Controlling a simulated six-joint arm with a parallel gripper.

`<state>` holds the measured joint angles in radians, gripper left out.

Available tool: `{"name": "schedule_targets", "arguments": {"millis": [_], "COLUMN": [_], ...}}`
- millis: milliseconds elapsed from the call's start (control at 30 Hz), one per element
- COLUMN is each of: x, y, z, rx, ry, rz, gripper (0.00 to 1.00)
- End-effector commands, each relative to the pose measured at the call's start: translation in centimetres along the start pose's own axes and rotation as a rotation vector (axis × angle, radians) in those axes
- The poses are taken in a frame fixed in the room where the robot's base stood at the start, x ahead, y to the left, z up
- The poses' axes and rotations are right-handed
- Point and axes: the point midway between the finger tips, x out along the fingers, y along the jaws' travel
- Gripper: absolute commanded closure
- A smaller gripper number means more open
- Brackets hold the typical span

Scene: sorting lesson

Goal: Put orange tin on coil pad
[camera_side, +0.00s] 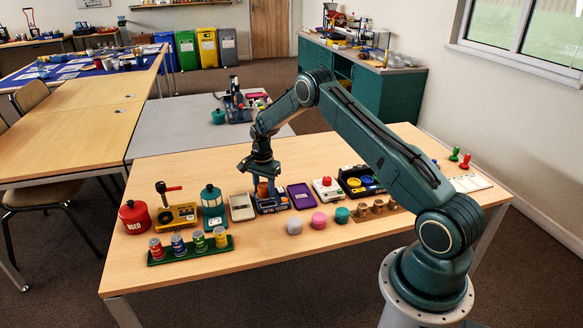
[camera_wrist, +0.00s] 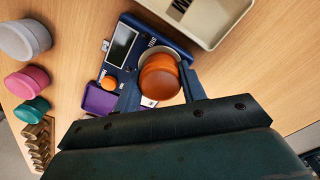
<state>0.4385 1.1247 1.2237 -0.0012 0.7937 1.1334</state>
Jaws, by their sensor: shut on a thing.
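The orange tin (camera_side: 263,189) is between the fingers of my gripper (camera_side: 262,181), over the blue metal-testing device (camera_side: 272,205). In the wrist view, my gripper (camera_wrist: 160,91) has one finger on each side of the orange tin (camera_wrist: 159,76) and is shut on it. The pale round coil pad (camera_wrist: 149,52) of the blue device (camera_wrist: 135,24) shows just behind the tin and is partly covered by it. I cannot tell whether the tin touches the pad. The device also has a dark screen and an orange knob.
A beige tray (camera_side: 242,207) and a purple tray (camera_side: 301,195) flank the device. Grey (camera_side: 294,226), pink (camera_side: 319,220) and teal (camera_side: 342,215) tins stand in front. A green rack (camera_side: 190,250) of small cans is at the left. The front table edge is clear.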

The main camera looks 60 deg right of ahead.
Motion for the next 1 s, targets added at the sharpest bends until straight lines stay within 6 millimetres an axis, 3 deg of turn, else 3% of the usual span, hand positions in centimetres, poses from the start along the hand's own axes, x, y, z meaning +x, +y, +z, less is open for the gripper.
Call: {"name": "schedule_targets", "arguments": {"millis": [300, 333, 433, 767, 1000], "x": [0.3, 0.3, 0.2, 0.1, -1.2], "y": [0.0, 0.0, 0.0, 0.0, -0.1], "z": [0.0, 0.0, 0.0, 0.0, 0.0], "rx": [0.000, 0.000, 0.000, 0.000, 0.000], "ry": [0.000, 0.000, 0.000, 0.000, 0.001], "rz": [0.000, 0.000, 0.000, 0.000, -0.003], "gripper": [0.83, 0.55, 0.37, 0.37, 0.37]}}
